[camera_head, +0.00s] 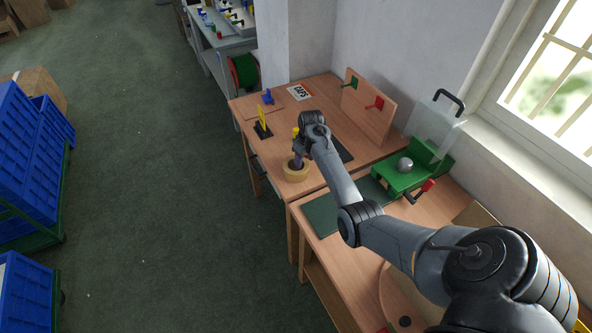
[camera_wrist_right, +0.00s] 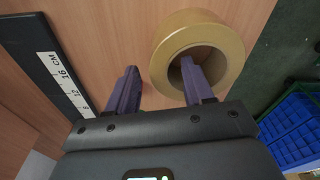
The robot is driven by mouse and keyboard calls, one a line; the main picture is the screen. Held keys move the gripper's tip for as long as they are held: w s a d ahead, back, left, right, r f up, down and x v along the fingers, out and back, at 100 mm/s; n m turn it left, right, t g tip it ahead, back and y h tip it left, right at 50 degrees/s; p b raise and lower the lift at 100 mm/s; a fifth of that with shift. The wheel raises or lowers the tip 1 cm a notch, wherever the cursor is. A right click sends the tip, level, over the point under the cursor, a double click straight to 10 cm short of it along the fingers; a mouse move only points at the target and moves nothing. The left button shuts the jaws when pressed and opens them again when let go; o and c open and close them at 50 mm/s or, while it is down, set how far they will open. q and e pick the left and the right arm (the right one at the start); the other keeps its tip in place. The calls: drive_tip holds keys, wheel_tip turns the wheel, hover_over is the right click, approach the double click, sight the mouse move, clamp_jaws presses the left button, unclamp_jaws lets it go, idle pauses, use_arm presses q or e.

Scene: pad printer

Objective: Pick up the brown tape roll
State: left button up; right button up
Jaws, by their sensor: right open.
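The brown tape roll (camera_head: 296,171) lies flat on the wooden table near its left edge in the head view. It also shows large in the right wrist view (camera_wrist_right: 177,38), with its centre hole facing up. My right gripper (camera_head: 297,163) is at the roll, and in the wrist view its purple fingers (camera_wrist_right: 160,72) are open. One finger reaches into the roll's hole and the other is outside the ring on the left, so the roll's wall lies between them. Whether either finger touches the roll is not clear. My left gripper is not in view.
A dark ruler strip (camera_wrist_right: 48,62) lies left of the fingers. A yellow stand (camera_head: 262,124) is behind the roll. A green press (camera_head: 405,178) stands to the right.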

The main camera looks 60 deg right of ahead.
drive_tip(key=shift+w+f, duration=0.15)
drive_tip(key=shift+f, duration=1.05)
drive_tip(key=shift+c, duration=0.2)
clamp_jaws()
drive_tip(key=shift+r, duration=0.15)
